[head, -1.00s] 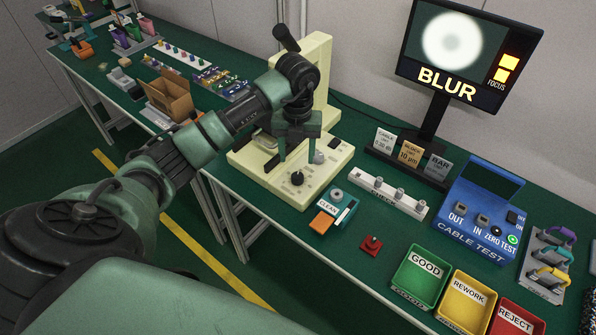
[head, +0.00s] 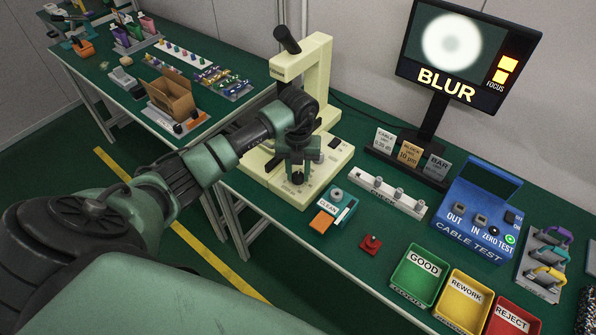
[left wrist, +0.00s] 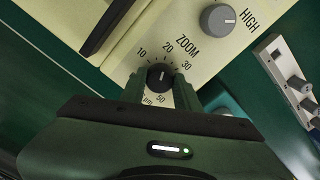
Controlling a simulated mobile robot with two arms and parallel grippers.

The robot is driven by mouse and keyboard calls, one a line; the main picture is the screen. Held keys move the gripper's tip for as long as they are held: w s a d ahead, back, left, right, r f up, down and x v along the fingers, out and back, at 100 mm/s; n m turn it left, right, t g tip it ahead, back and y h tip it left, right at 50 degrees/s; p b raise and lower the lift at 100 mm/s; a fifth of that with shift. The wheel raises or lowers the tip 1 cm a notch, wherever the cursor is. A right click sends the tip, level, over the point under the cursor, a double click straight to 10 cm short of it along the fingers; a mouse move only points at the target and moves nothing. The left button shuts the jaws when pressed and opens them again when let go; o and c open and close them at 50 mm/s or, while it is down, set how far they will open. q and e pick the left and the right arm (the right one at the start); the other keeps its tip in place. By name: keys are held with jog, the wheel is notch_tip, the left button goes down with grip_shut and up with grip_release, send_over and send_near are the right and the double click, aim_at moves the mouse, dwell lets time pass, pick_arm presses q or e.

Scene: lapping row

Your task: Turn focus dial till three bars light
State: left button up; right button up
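The microscope (head: 322,85) is cream, with a small black dial at the front of its base (head: 262,180). In the left wrist view the dial (left wrist: 159,77) has a white pointer mark and a scale from 10 to 50 µm. My left gripper (head: 298,172) is down at the dial. A grey knob (left wrist: 218,20) near ZOOM and HIGH sits beyond. The monitor (head: 470,50) reads BLUR, with a pale round blob and two lit orange bars (head: 506,69) above FOCUS. My right gripper is out of view.
A teal CLEAN box (head: 335,212) and a red button block (head: 371,244) stand right of the microscope. Farther right are a white rack (head: 385,194), a blue CABLE TEST box (head: 468,225) and GOOD (head: 418,272), REWORK (head: 464,300) and REJECT trays.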

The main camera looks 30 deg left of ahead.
pick_arm(q)
jog(key=shift+a+m+b, duration=0.15)
jog(key=shift+m+b, duration=0.25)
jog(key=shift+m, duration=0.1)
grip_shut()
jog(key=shift+w+f+m+b, duration=0.1)
jog(key=shift+f+m+b, duration=0.05)
jog(key=shift+m+b, duration=0.85)
jog(key=shift+m, duration=0.7)
jog(key=shift+m+b, duration=0.35)
jog(key=shift+m, duration=0.05)
jog(key=shift+r, duration=0.2)
jog(key=o, duration=1.1)
grip_release()
